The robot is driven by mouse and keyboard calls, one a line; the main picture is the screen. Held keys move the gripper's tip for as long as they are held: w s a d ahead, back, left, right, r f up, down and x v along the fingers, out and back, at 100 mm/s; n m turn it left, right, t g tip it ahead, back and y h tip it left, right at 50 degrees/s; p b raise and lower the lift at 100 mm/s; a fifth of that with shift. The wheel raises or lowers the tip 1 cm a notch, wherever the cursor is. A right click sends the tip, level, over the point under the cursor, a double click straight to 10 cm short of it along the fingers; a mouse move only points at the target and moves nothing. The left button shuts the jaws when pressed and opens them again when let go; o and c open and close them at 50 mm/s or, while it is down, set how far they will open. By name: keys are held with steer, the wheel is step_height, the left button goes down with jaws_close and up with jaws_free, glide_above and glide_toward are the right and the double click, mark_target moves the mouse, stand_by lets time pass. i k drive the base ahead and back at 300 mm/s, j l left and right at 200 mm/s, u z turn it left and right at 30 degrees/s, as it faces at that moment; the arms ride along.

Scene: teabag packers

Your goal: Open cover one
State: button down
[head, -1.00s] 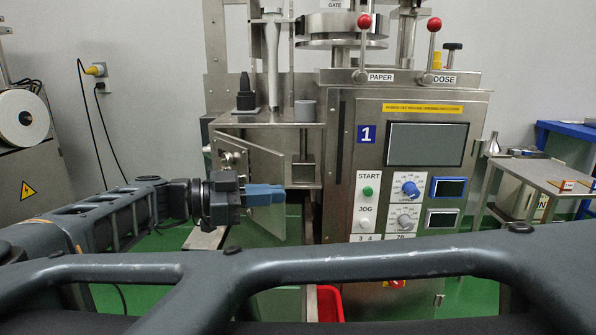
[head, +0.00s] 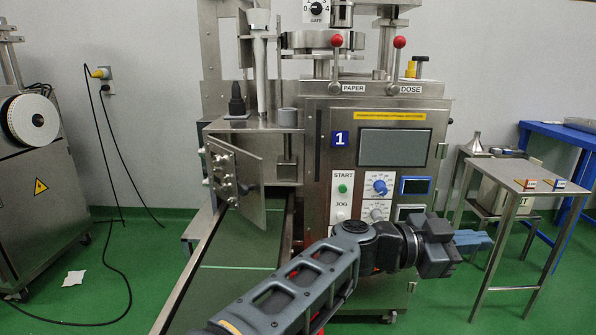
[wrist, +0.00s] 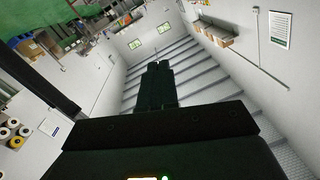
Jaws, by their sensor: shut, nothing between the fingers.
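Machine one carries a blue "1" label (head: 340,139) on its steel front. A steel cover plate (head: 252,182) on the machine's left side stands swung out at an angle, with round metal parts (head: 222,168) showing behind its left edge. I take this plate to be cover one. My gripper (head: 480,242), with blue fingers, is shut and empty. It is well to the right of the cover, apart from it, in front of the machine's lower right side. In the wrist view my gripper (wrist: 157,85) shows dark, pointing at the room's walls and ceiling.
A steel side table (head: 520,178) and a blue table (head: 570,135) stand at right. A long conveyor bed (head: 225,275) runs forward below the cover. A machine with a white reel (head: 30,120) stands at left. Green floor between them is mostly free.

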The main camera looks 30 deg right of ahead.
mark_target(237, 178)
steer(key=k, duration=0.1)
steer(key=i+l+u, duration=0.55)
steer(key=l, duration=0.2)
steer(key=i+l+u, duration=0.25)
steer(key=l, duration=0.2)
